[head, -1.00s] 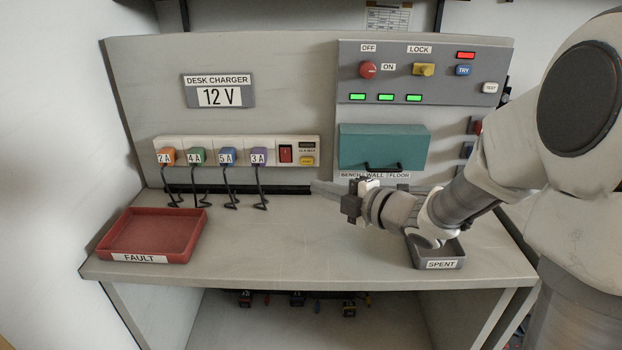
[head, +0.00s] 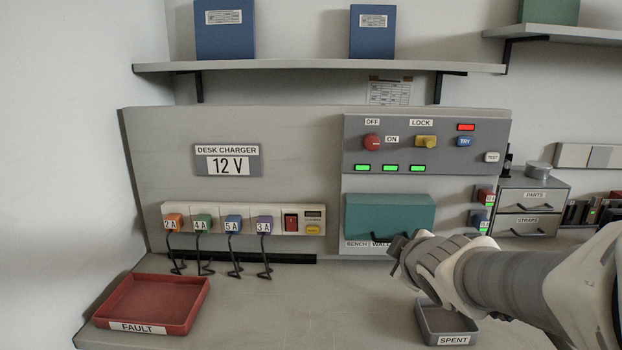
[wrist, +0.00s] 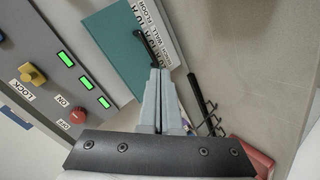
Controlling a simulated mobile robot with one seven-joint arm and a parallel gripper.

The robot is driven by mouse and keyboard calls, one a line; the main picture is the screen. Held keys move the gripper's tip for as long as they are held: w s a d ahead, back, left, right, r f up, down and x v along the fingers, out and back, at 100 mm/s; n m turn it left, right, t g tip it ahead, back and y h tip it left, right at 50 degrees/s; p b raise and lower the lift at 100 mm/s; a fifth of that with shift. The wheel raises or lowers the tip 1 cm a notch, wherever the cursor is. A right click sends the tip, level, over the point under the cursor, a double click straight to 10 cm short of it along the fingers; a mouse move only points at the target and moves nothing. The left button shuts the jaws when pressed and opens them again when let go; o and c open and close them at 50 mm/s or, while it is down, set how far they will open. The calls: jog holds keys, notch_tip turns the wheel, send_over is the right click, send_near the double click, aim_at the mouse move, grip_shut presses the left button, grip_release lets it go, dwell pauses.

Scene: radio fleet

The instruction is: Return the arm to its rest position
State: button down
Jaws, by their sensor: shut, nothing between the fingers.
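My gripper (wrist: 158,100) shows in the wrist view with its two grey fingers together and nothing between them. Behind the fingers are the teal cover (wrist: 130,45) with its black handle and the bench top. In the head view my wrist and forearm reach in from the right, in front of the lower right of the teal cover (head: 388,214) and above the grey SPENT tray (head: 424,322). The fingertips are hard to make out there.
A red FAULT tray (head: 190,315) lies at the bench's left. Several coloured plugs with black cables sit in the charger strip (head: 274,212). The control panel (head: 440,160) has green and red lights. Small drawers (head: 532,195) stand right. The middle of the bench top (head: 310,310) is clear.

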jog(key=s+a+f+m+g, duration=0.2)
jog(key=s+m+g, duration=0.75)
jog(key=s, duration=1.35)
notch_tip(320, 180, up, 21)
jog(key=w+m+t+p, duration=0.1)
jog(key=m+t+p, duration=0.1)
jog(key=p, duration=1.9)
jog(key=shift+t+p, duration=0.35)
jog(key=shift+t, duration=0.1)
